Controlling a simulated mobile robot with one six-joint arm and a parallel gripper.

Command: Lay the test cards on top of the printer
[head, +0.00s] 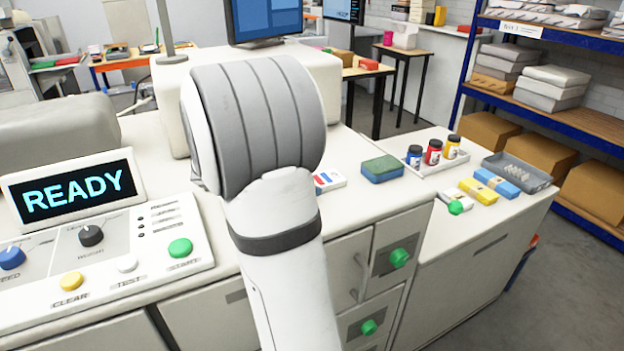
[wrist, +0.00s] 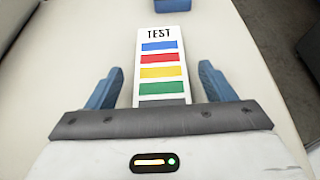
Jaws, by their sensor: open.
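The test cards (wrist: 161,60) show in the wrist view as a white card or stack headed "TEST" with blue, red, yellow, green and grey bars. They lie flat on a pale surface. My gripper (wrist: 161,70) is open, with one blue finger on each side of the cards and a gap on both sides. In the head view part of the test cards (head: 328,180) shows just right of my arm, on the white machine top (head: 350,205); my gripper is hidden behind the arm there. I cannot tell for sure which part is the printer.
A control panel with a "READY" display (head: 77,188) stands at left. A green-and-blue sponge (head: 382,169) lies right of the cards. Ink bottles (head: 433,152) stand in a tray on the right counter, near yellow and blue packs (head: 480,190). A monitor (head: 262,18) stands behind.

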